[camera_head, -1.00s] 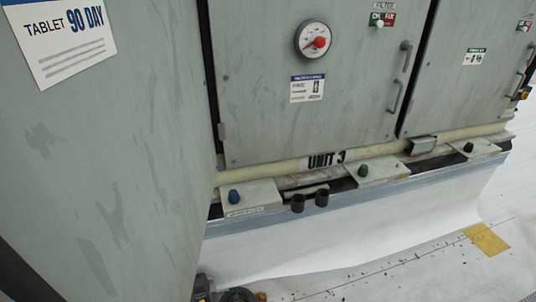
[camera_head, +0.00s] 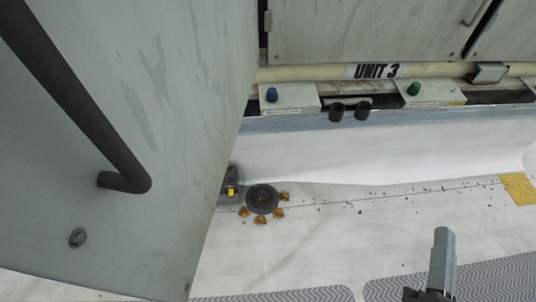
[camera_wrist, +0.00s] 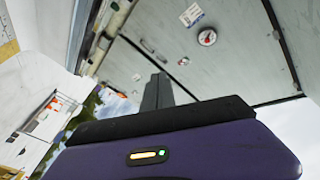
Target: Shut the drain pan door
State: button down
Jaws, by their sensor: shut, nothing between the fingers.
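A large grey-green door (camera_head: 170,120), which I take for the drain pan door, fills the left of the head view. It stands out from the unit front at an angle, open. A dark bar handle (camera_head: 75,95) is on its near face. My gripper (camera_head: 443,240) is shut and empty at the lower right of the head view, well apart from the door. Its closed fingers (camera_wrist: 157,92) also show in the wrist view, pointing toward the unit's panels.
On the white roof lie a round dark drain (camera_head: 262,199), leaves and grey patterned mats (camera_head: 500,276). Floor between door and gripper is mostly clear.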

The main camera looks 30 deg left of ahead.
jog(key=w+a+r+n+g+y+b, duration=0.1)
jog(key=w+a+r+g+y, duration=0.25)
jog(key=a+r+y, duration=0.45)
jog(key=w+a+r+n+g+y, duration=0.1)
jog(key=w+a+r+g+y, duration=0.3)
jog(key=a, duration=0.6)
jog(key=s+a+r+n+g+y, duration=0.2)
jog(key=s+a+r+n+g, duration=0.1)
jog(key=s+g, duration=0.3)
jog(key=s+a+r+n+g+y, duration=0.2)
jog(key=s+a+r+n+g, duration=0.1)
jog(key=s+g, duration=0.25)
jog(key=n+g+h+p, duration=0.1)
jog(key=g+h, duration=0.2)
jog(key=g, duration=0.4)
send_near(162, 182)
jog(key=s+a+r, duration=0.5)
jog(key=shift+a+r, duration=0.1)
jog(key=shift+a, duration=0.05)
